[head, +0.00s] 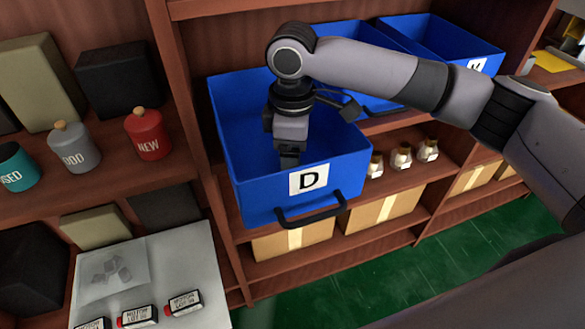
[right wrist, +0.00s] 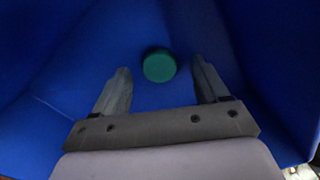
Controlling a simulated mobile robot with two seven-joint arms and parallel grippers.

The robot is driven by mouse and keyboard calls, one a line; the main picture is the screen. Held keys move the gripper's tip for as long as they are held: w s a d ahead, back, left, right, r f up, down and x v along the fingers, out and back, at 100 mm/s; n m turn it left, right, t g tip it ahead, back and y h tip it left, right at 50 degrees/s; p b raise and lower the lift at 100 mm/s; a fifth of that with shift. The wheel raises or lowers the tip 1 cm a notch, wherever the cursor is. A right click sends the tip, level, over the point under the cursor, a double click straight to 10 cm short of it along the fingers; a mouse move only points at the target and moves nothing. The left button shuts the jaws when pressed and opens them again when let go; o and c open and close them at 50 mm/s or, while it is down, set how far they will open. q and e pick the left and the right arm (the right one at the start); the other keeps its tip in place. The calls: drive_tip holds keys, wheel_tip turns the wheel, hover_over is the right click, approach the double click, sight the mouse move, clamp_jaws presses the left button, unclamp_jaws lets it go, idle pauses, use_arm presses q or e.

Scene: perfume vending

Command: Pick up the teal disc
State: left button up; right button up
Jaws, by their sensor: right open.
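The teal disc (right wrist: 159,66) lies on the floor of the blue bin in the right wrist view. It is round and lies just beyond and between the fingertips of my right gripper (right wrist: 162,80). The gripper is open and empty, with a finger on each side. In the head view my right gripper (head: 288,158) points down inside the blue bin (head: 257,194) marked D, near its front wall. The disc is hidden there by the bin wall and my arm. My left gripper is not in view.
The bin has a black front handle (head: 312,212) and high walls close around the gripper. More blue bins (head: 468,52) stand to the right. Small bottles (head: 401,157) and cardboard boxes (head: 385,210) fill the shelves. Canisters (head: 148,134) stand on the left shelf.

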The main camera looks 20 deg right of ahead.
drive_tip(key=shift+f, duration=0.6)
drive_tip(key=c, duration=1.1)
drive_tip(key=shift+c, duration=0.2)
drive_tip(key=shift+r, duration=0.1)
